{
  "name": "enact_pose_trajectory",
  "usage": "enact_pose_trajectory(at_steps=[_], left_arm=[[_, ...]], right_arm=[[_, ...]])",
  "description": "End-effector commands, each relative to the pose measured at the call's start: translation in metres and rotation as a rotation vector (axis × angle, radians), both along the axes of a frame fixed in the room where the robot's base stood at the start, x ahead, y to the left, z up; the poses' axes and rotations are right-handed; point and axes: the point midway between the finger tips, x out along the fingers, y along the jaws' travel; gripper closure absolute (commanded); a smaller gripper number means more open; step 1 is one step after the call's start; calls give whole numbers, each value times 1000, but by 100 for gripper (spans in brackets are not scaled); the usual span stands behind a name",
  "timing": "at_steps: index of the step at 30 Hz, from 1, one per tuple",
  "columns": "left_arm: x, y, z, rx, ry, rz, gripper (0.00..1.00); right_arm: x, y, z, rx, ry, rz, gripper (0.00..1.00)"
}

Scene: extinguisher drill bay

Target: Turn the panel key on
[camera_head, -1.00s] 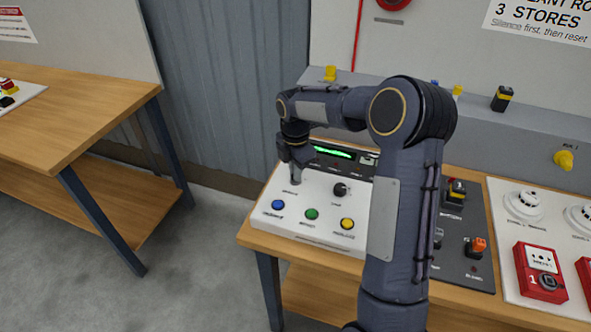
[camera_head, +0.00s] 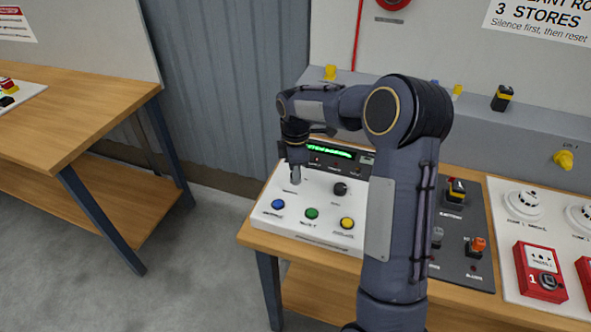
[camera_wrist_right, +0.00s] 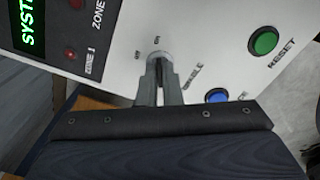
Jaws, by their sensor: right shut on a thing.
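The white control panel (camera_head: 310,236) stands on the wooden bench. My right gripper (camera_head: 294,178) points down at the panel's upper left. In the right wrist view my right gripper (camera_wrist_right: 162,68) is shut on the panel key (camera_wrist_right: 158,55), at the round silver key switch marked ON and another word. The fingers hide most of the key, so I cannot tell its exact angle. The green-lit display (camera_head: 330,151) is behind the gripper; part of it shows in the right wrist view (camera_wrist_right: 28,25). My left gripper is in no view.
Blue (camera_head: 278,204), green (camera_head: 312,213) and yellow (camera_head: 347,223) buttons line the panel's front. A black knob (camera_head: 340,189) is right of the gripper. A dark panel (camera_head: 462,262) with switches and a red call point (camera_head: 540,271) stand further right.

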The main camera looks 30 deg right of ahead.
Motion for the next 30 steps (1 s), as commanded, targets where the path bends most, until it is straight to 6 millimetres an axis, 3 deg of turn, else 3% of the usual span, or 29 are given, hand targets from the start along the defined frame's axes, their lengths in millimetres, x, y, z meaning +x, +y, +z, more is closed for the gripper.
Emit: enact_pose_trajectory(at_steps=[7, 13, 23, 30], left_arm=[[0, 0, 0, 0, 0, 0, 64], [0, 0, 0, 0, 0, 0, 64], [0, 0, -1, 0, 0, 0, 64], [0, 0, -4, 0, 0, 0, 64]], right_arm=[[0, -1, 1, -2, -2, -3, 100], [0, -1, 1, -1, -2, -2, 73], [0, 0, 5, -1, -2, -1, 73], [1, 0, 42, 0, -6, -2, 73]])
